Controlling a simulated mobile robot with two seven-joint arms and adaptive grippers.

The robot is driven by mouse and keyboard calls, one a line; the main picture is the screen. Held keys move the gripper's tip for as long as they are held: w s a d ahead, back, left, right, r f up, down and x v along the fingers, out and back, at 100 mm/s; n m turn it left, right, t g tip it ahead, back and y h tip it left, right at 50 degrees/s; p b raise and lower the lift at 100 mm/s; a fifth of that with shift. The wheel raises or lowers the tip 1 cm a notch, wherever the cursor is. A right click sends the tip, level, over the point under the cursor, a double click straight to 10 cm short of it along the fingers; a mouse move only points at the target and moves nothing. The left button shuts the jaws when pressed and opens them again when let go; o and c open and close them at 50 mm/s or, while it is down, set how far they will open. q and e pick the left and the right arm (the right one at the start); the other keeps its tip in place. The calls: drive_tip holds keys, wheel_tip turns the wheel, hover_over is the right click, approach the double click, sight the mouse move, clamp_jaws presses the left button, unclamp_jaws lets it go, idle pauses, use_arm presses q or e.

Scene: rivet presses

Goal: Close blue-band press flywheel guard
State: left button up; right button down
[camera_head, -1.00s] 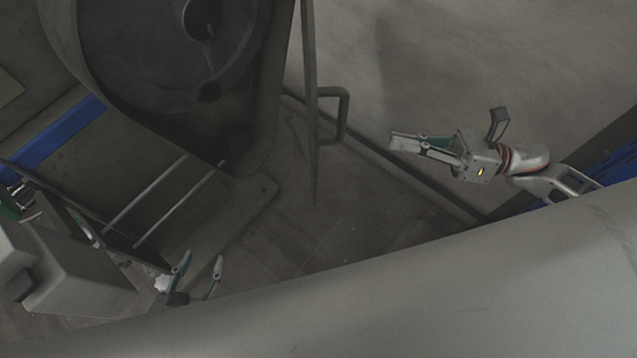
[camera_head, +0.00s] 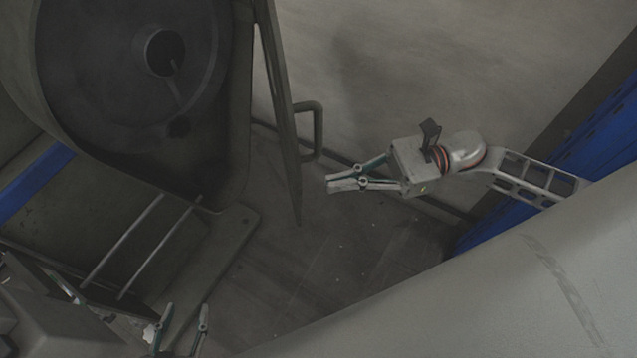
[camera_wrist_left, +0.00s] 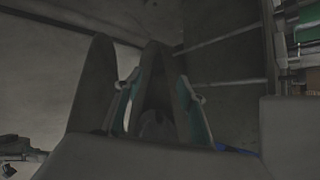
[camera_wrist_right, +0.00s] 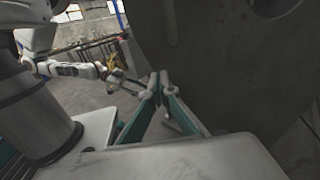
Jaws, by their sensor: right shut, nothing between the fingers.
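The blue-band press shows at the upper left of the head view, with a diagonal blue band (camera_head: 36,182) and a dark round flywheel (camera_head: 130,65). Its flywheel guard (camera_head: 280,110) stands open, seen nearly edge-on, with a bar handle (camera_head: 317,132) on its right side. My right gripper (camera_head: 330,184) is shut and empty, to the right of the guard's lower part and below the handle, apart from the handle in the picture. Its fingertips meet in the right wrist view (camera_wrist_right: 160,82). My left gripper (camera_head: 184,312) is open and empty near the bottom, below the press base.
Two thin rods (camera_head: 145,245) run along the press's lower front. A flat base plate (camera_head: 225,245) extends toward my left gripper. A blue structure (camera_head: 600,140) stands at the right behind my right arm. Bare floor (camera_head: 345,240) lies between the guard and my body.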

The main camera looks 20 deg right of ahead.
use_arm(q)
drive_tip(key=shift+s+a+f, duration=0.1)
drive_tip(key=shift+s+f, duration=0.2)
drive_tip(key=shift+s, duration=0.05)
use_arm(e)
drive_tip(key=a, duration=0.4)
drive_tip(key=shift+w+a, duration=0.1)
drive_tip(key=shift+w, duration=0.2)
use_arm(q)
drive_tip(key=shift+w+r, duration=0.1)
